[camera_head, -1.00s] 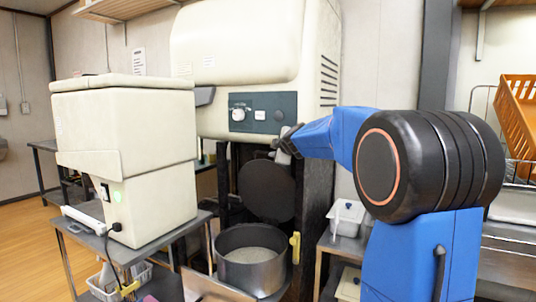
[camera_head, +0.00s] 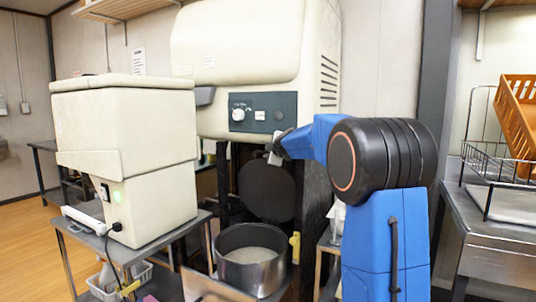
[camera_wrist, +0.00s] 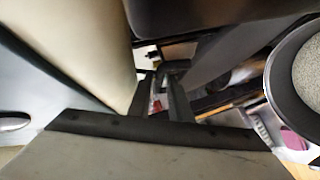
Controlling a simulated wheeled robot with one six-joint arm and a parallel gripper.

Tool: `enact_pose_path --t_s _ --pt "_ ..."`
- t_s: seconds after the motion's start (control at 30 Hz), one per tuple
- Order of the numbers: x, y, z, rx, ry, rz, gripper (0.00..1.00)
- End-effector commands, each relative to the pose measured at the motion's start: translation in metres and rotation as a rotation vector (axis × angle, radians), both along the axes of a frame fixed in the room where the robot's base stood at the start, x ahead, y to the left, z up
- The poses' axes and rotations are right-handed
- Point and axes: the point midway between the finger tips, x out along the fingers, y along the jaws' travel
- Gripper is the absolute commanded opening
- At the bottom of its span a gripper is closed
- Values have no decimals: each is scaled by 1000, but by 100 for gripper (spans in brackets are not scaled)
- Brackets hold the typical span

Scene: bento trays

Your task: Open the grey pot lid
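The grey pot (camera_head: 250,278) stands under the large cream machine, uncovered, with pale grainy contents. Its rim shows at the right edge of the wrist view (camera_wrist: 276,97). The round dark grey lid (camera_head: 266,192) stands upright behind the pot opening, raised away from the rim. My gripper (camera_head: 275,151) is by the lid's upper edge, just below the machine's control panel. Whether it touches the lid is hard to tell.
The cream machine's body (camera_head: 240,40) hangs above the pot and my gripper. A cream box-shaped appliance (camera_head: 128,160) stands on a cart at left. A wire rack (camera_head: 490,160) with an orange crate (camera_head: 520,125) is at right. Open floor (camera_head: 25,240) shows at far left.

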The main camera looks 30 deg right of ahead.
Motion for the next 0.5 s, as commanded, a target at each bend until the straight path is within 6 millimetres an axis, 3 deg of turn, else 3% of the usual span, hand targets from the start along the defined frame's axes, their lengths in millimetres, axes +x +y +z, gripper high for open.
enact_pose_path --t_s 0.03,0.07,0.27,0.5 --pt "0 0 0 0 0 0 6" --pt "0 0 0 0 0 0 0" --pt "-1 1 0 0 0 0 0" --pt "-21 30 -8 1 0 2 0"
